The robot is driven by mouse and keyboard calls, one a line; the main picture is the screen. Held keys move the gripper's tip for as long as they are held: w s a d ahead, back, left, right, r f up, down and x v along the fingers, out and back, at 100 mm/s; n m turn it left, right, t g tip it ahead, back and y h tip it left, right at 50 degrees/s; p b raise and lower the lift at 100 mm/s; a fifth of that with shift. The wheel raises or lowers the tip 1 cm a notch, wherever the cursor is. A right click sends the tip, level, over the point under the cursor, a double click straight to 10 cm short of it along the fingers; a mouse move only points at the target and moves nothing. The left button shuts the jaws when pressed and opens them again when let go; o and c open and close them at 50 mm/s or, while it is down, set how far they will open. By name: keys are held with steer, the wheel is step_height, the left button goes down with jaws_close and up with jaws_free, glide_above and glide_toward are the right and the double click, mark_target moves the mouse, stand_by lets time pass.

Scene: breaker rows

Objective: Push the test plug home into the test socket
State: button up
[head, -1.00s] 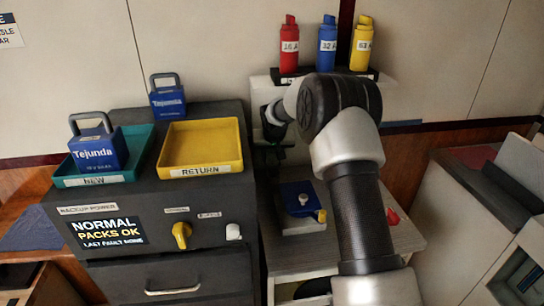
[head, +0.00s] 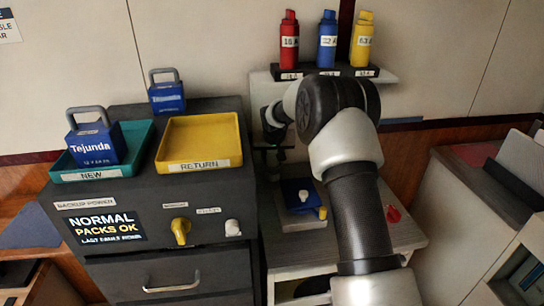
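A blue box (head: 296,187) on a grey base sits on the low grey table, below my gripper, with a small white round piece (head: 303,196) on its front and a small yellow piece (head: 322,213) at its right. I cannot tell whether either is the test plug or socket. Red (head: 289,42), blue (head: 327,42) and yellow (head: 361,42) plug-like pieces stand upright on the back shelf, marked 16 A, 32 A and 63 A. My gripper (head: 279,157) points down above and behind the blue box; it is small, dark and partly hidden, so its fingers and any held thing are unclear.
A dark cabinet (head: 205,262) at left carries a yellow RETURN tray (head: 201,165), empty, and a green NEW tray (head: 140,140) with a blue Tejunda pack (head: 93,146). Another pack (head: 167,96) stands behind. A red piece (head: 393,214) lies right of my arm. The shelf (head: 392,77) is close to my arm.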

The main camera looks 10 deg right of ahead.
steer(key=shift+f+b, duration=0.7)
steer(key=shift+f, duration=0.3)
steer(key=o, duration=1.2)
steer(key=p+v, duration=0.1)
steer(key=v, duration=1.6)
steer(key=shift+s+r, duration=0.15)
steer(key=shift+r, duration=0.05)
steer(key=s+r, duration=0.5)
steer(key=s, duration=0.6)
steer(key=s+r, duration=0.5)
steer(key=s, duration=0.5)
steer(key=s+f+n, duration=0.1)
steer(key=s+f, duration=0.2)
steer(key=s, duration=1.7)
steer(key=shift+g, duration=0.3)
steer(key=r+p, duration=0.8)
steer(key=w+r+p, duration=0.1)
steer(key=r+p, duration=0.3)
steer(key=shift+d, duration=0.3)
